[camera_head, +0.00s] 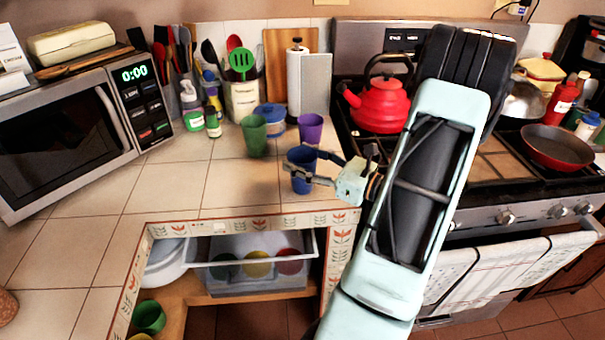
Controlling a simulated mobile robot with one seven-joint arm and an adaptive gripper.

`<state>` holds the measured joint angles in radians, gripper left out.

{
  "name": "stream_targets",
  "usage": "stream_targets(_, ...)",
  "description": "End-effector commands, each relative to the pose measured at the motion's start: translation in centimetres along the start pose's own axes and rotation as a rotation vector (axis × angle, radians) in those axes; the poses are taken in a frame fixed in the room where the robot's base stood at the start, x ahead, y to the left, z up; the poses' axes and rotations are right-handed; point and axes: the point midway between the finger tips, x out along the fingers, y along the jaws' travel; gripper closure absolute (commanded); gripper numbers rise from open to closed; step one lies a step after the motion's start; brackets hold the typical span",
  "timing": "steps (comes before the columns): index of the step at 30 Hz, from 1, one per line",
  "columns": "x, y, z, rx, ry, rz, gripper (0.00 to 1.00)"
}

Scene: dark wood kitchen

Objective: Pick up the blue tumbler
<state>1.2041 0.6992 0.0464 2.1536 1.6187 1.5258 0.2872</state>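The blue tumbler (301,183) stands upright on the tiled counter, near its front edge and left of the stove. My gripper (288,168) reaches in from the right at the tumbler's height. Its dark fingers are spread, one on the far side and one across the near side of the tumbler. The tumbler sits between them. I cannot tell whether the fingers touch it.
A green tumbler (254,136) and a purple tumbler (311,129) stand just behind. A red kettle (379,104) sits on the stove. The counter (180,180) to the left is clear.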

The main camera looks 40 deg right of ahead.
Motion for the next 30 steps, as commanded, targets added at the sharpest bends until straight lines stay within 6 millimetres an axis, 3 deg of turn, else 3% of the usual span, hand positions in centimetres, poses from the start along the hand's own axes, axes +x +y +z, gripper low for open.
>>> stream_targets(4,0.0,0.0,0.0,0.000,0.000,0.000,0.71)
stream_targets(17,0.0,0.0,0.9,-0.003,0.000,0.000,0.72)
stream_targets(23,-0.1,0.1,3.6,-0.005,0.000,0.000,0.72)
stream_targets(30,-2.9,2.9,8.2,-0.006,0.001,-0.002,0.72)
